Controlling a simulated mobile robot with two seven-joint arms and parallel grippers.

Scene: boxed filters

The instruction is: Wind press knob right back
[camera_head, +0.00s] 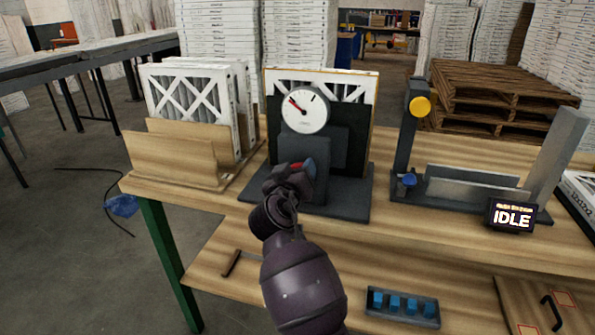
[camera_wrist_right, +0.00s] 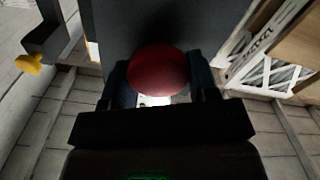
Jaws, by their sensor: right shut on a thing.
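The dark grey press (camera_head: 345,190) stands on the wooden bench with a round white dial gauge (camera_head: 305,111) on top. A white-framed filter is behind its dark plate. The red press knob (camera_wrist_right: 158,70) is between the fingers of my right gripper (camera_wrist_right: 160,88) in the right wrist view. In the head view my right gripper (camera_head: 298,172) is at the front of the press, shut on the knob, which is mostly hidden there. The gauge needle points to the upper left. My left gripper is not in view.
A wooden rack (camera_head: 175,160) holding filters stands left of the press. A second fixture with a yellow knob (camera_head: 420,106) and an IDLE display (camera_head: 511,216) is at right. A tray of blue pieces (camera_head: 402,306) lies on the lower shelf.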

